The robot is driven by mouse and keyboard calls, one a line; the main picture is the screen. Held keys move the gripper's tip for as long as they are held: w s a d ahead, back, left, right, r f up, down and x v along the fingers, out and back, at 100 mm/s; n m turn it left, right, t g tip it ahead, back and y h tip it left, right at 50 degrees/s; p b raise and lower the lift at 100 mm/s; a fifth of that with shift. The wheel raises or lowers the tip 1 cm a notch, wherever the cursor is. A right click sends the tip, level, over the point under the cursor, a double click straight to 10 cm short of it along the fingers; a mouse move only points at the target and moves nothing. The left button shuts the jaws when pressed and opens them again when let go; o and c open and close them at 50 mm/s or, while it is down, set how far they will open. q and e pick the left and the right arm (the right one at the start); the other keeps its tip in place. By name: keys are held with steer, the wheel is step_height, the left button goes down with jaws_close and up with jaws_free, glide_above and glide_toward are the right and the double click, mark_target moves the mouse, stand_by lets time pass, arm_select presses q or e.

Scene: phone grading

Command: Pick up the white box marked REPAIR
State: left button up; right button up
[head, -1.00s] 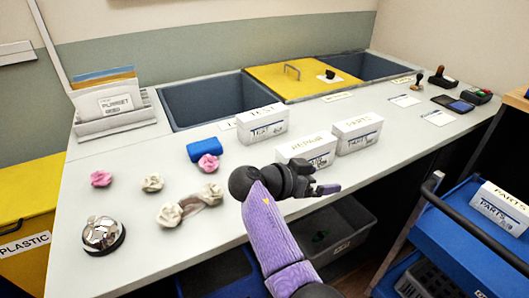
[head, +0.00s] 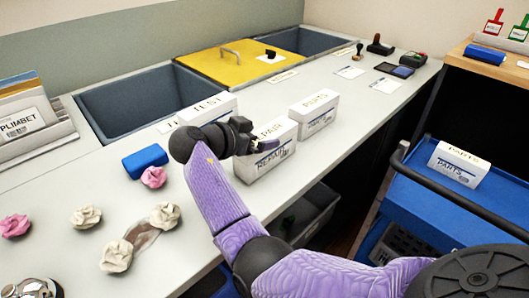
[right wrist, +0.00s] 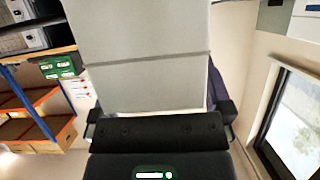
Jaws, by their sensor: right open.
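The white box marked REPAIR (head: 274,160) stands on the grey counter in the head view, between the TEST and PARTS boxes. My right gripper (head: 262,144) is at the top of this box and hides part of its lettering. In the right wrist view a large pale box face (right wrist: 150,60) fills the middle, in front of the gripper, with a finger at either side. The right gripper is open; I cannot tell whether its fingers touch the box. My left gripper is not in view.
A white TEST box (head: 210,105) stands behind my right gripper, and a white PARTS box (head: 318,118) stands to the right. A blue block (head: 145,160) and crumpled paper balls (head: 85,217) lie to the left. A blue cart (head: 420,183) with another PARTS box is at the right.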

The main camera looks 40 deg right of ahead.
steer(key=shift+d+f, duration=0.35)
steer(key=shift+d, duration=0.25)
steer(key=shift+r, duration=0.15)
jaws_close()
